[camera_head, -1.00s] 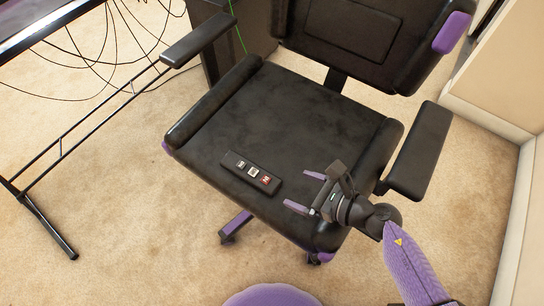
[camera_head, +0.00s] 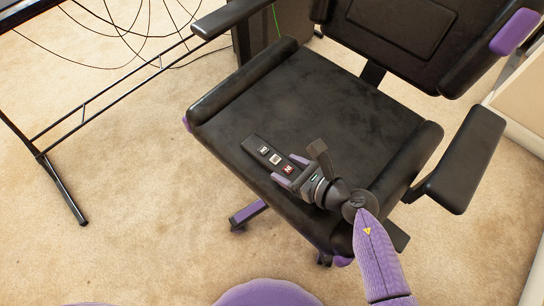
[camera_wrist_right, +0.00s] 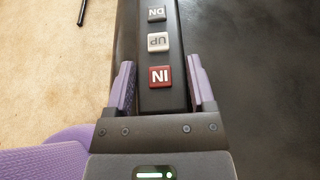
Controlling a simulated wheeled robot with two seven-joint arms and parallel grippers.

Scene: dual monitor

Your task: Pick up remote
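The remote (camera_head: 257,142) is a dark bar with white and red buttons, lying on the front edge of the black chair seat (camera_head: 320,95). My right gripper (camera_head: 287,169) is at the remote's right end, by the red button. In the right wrist view the remote (camera_wrist_right: 156,95) runs between the two purple fingers of the gripper (camera_wrist_right: 160,90). The fingers are open on either side of it, with a gap visible at least on the right side. Whether they touch it I cannot tell. My left gripper is not in view.
The chair's right armrest (camera_head: 460,160) stands close to my right arm, and the left armrest (camera_head: 222,18) is at the top. A desk frame (camera_head: 62,185) with hanging cables is at the left. Open carpet (camera_head: 130,180) lies between desk and chair.

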